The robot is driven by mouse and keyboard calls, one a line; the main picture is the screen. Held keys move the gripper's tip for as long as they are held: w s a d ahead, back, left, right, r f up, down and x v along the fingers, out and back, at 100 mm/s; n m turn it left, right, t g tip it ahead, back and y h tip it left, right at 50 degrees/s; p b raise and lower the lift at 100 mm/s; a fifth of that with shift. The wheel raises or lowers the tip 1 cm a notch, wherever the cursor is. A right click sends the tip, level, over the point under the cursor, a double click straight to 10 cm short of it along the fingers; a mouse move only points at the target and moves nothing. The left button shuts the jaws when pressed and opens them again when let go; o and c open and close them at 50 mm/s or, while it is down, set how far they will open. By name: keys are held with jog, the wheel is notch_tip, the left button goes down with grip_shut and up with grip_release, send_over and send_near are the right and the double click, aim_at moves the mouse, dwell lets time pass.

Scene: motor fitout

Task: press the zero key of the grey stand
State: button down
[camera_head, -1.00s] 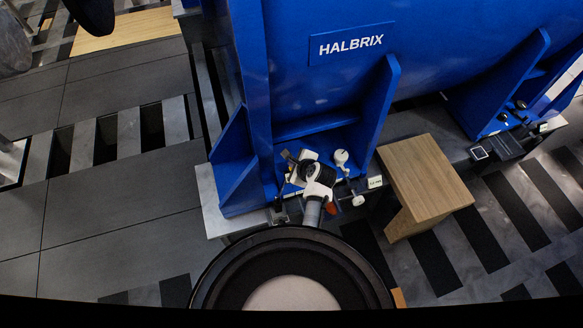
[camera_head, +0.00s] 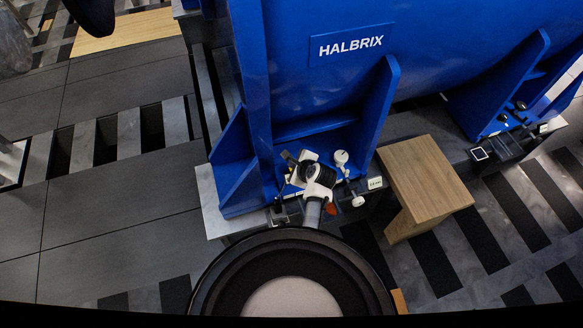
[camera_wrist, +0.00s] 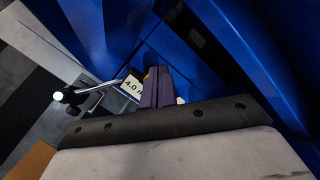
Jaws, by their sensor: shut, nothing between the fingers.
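My gripper (camera_wrist: 155,88) is shut and empty in the wrist view, its narrow purple-grey fingers pointing into a corner between blue plates. A small white label (camera_wrist: 132,86) reading "4.0" shows beside the fingertips, partly covered by them. A bent silver rod (camera_wrist: 96,88) with a white-tipped dark end lies to the left. In the head view my white and dark wrist (camera_head: 318,176) is low by the foot of the blue machine and hides what lies under it. I cannot pick out the grey stand or its zero key for certain, nor tell whether the fingertips touch anything.
The large blue HALBRIX housing (camera_head: 350,75) and its upright ribs (camera_head: 378,115) closely surround my wrist. A wooden block (camera_head: 425,182) stands just to the right. White knobs (camera_head: 341,158) and a small label (camera_head: 375,183) are beside the wrist. The floor at left is open.

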jog(key=shift+f, duration=0.15)
dwell(0.7)
jog(key=shift+f, duration=0.3)
jog(key=shift+f, duration=0.45)
dwell(0.7)
jog(key=shift+r+p, duration=0.9)
jog(key=shift+p, duration=0.05)
notch_tip(320, 180, up, 5)
jog(key=p, duration=0.5)
